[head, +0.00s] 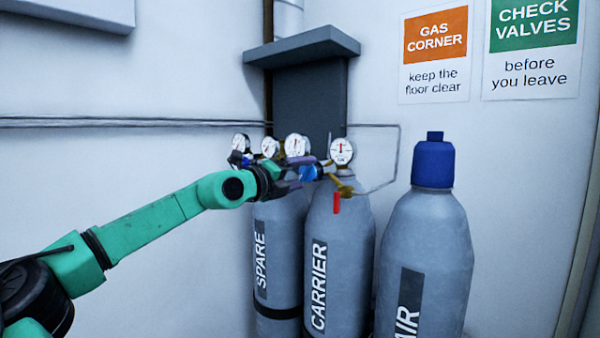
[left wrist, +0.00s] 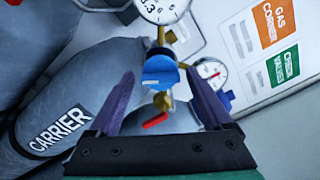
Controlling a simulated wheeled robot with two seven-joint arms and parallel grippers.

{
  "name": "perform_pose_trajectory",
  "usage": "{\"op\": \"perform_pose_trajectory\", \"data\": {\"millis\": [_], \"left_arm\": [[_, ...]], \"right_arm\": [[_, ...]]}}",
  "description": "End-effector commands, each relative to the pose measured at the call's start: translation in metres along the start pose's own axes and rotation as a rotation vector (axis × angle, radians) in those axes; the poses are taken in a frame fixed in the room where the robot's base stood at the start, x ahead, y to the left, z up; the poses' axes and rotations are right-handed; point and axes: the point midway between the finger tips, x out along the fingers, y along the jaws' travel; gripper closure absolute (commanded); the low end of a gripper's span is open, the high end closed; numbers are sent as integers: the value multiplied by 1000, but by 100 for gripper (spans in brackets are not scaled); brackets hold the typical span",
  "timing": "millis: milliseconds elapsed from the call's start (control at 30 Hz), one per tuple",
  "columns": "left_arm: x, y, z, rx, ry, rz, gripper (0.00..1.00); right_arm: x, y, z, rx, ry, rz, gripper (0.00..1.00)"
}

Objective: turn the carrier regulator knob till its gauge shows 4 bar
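The blue regulator knob (head: 311,173) sits at the top of the grey cylinder labelled CARRIER (head: 340,235). My left gripper (head: 300,172) is at the knob. In the left wrist view the blue knob (left wrist: 160,70) lies between my two purple fingers, with a visible gap on each side, so the gripper is open. One round gauge (left wrist: 163,8) is cut off by the top edge of that view, and its needle cannot be read. Another gauge (left wrist: 211,72) with a red mark stands right of the knob. In the head view a gauge (head: 342,151) shows right of the knob. My right gripper is not in view.
A SPARE cylinder (head: 279,240) stands left of the carrier one, and an AIR cylinder (head: 425,245) with a blue cap stands to the right. A red lever (head: 336,203) hangs just below the knob's right. Thin pipes (head: 130,123) run along the wall.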

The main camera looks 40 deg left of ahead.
Motion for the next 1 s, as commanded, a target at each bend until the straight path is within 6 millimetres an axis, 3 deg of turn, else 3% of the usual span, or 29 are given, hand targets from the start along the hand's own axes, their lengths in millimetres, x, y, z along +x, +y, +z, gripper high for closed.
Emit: {"op": "perform_pose_trajectory", "data": {"millis": [33,167,200,333,600,900,933,1000], "left_arm": [[0,0,0,0,0,0,41],[0,0,0,0,0,0,90],[0,0,0,0,0,0,96],[0,0,0,48,1,1,96],[0,0,0,346,1,1,96],[0,0,0,369,1,1,96],[0,0,0,369,1,1,29],[0,0,0,368,1,1,10]], "right_arm": [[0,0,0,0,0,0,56],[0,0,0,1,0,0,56],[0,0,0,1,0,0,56],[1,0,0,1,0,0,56],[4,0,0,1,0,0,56],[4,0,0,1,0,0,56],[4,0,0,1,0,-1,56],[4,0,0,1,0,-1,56]]}}
